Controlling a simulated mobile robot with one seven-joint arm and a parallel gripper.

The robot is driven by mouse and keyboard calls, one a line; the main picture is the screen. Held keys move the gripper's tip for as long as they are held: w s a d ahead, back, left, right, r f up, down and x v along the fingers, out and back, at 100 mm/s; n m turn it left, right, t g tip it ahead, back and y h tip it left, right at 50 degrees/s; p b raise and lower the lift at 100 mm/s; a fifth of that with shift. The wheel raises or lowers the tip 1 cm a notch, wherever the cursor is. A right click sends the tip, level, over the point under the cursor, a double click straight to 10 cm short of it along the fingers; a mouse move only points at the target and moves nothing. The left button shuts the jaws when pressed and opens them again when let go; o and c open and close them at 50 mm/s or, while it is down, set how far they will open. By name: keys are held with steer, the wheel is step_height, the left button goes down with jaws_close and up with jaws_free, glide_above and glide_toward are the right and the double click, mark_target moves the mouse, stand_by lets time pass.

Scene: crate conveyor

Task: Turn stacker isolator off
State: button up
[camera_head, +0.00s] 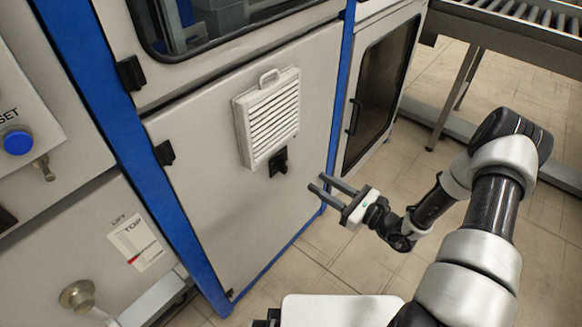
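No label reading "stacker isolator" is legible in the head view, so I cannot tell which control it is. A small black handle or switch (279,161) sits on the grey cabinet door just below a louvred vent. A round metal fitting (76,295) is on the lower left panel, beside a label. My gripper (317,182) is open and empty, its two fingers apart and pointing left towards the cabinet. It appears to the right of and slightly below the black handle, not touching it.
The grey cabinet door (220,215) has a blue frame post (130,145) on its left. A blue button (17,140) and a metal key-like switch (45,168) are on the left panel. A dark-windowed door (380,90) and roller conveyor (520,15) stand right. Tiled floor (345,250) is open below my gripper.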

mark_target(286, 164)
steer(key=b+x, duration=0.1)
steer(key=x, duration=1.1)
steer(key=shift+w, duration=0.1)
jaws_close()
